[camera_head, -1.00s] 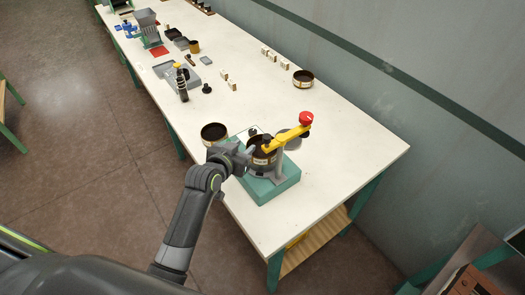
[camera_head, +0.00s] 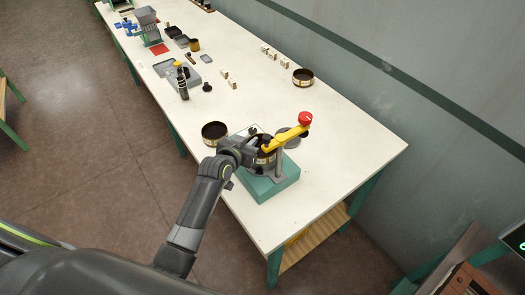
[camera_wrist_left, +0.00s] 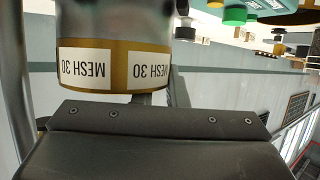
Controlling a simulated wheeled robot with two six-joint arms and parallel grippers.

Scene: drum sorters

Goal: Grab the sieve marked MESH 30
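The sieve marked MESH 30 (camera_wrist_left: 115,62) fills the upper left of the left wrist view, upside down in that picture. It is brass-coloured with white labels. In the head view this sieve (camera_head: 265,158) sits on a green shaker base (camera_head: 268,186), under a yellow arm (camera_head: 284,138) with a red knob. My left gripper (camera_head: 254,152) is at the sieve's left side and partly covers it. Its dark body crosses the bottom of the wrist view. My right gripper is not in view.
Another sieve (camera_head: 214,132) stands just left of the shaker, close to my left arm. A third sieve (camera_head: 303,77) stands farther back, and a grey disc (camera_head: 287,137) lies behind the shaker. The table (camera_head: 345,150) is clear to the right.

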